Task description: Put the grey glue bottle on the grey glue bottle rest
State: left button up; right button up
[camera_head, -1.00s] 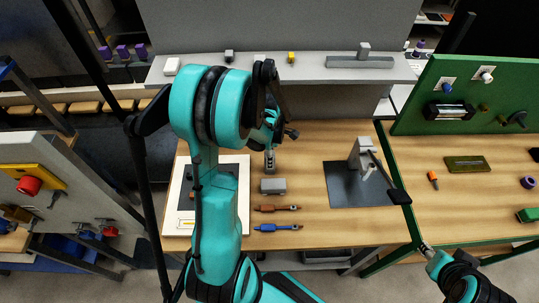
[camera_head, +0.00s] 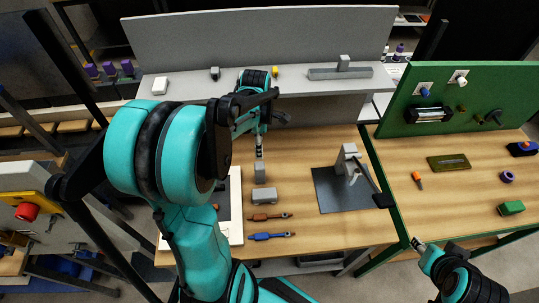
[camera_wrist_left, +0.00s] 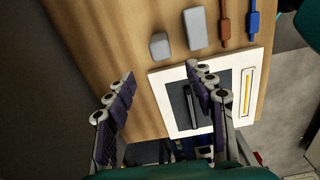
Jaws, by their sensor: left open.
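I cannot tell for certain which grey item is the glue bottle and which is its rest. A small grey block (camera_head: 260,172) stands on the wooden bench, and a wider grey block (camera_head: 264,196) lies just in front of it. In the left wrist view the small block (camera_wrist_left: 159,47) and the wider block (camera_wrist_left: 196,28) lie beyond my fingertips. My left gripper (camera_head: 259,150) is open above the bench, close to the small block in the head view; its spread fingers (camera_wrist_left: 160,75) hold nothing. My right gripper (camera_head: 418,244) is at the lower right, its fingers too small to read.
A red tool (camera_head: 266,217) and a blue tool (camera_head: 270,237) lie in front of the blocks. A white-framed board (camera_wrist_left: 160,112) with a dark inset lies beside them. A grey stand (camera_head: 349,157) on a dark mat (camera_head: 330,198) is to the right. A shelf (camera_head: 190,87) runs behind.

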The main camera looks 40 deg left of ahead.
pick_arm(q)
jog(key=s+d+r+m+t, duration=0.3)
jog(key=d+m, duration=0.6)
jog(key=m, duration=0.3)
jog(key=s+d+r+m+t, duration=0.4)
jog(key=d+m, duration=0.5)
jog(key=m, duration=0.4)
jog(key=shift+s+r, duration=0.25)
jog(key=shift+r, duration=0.1)
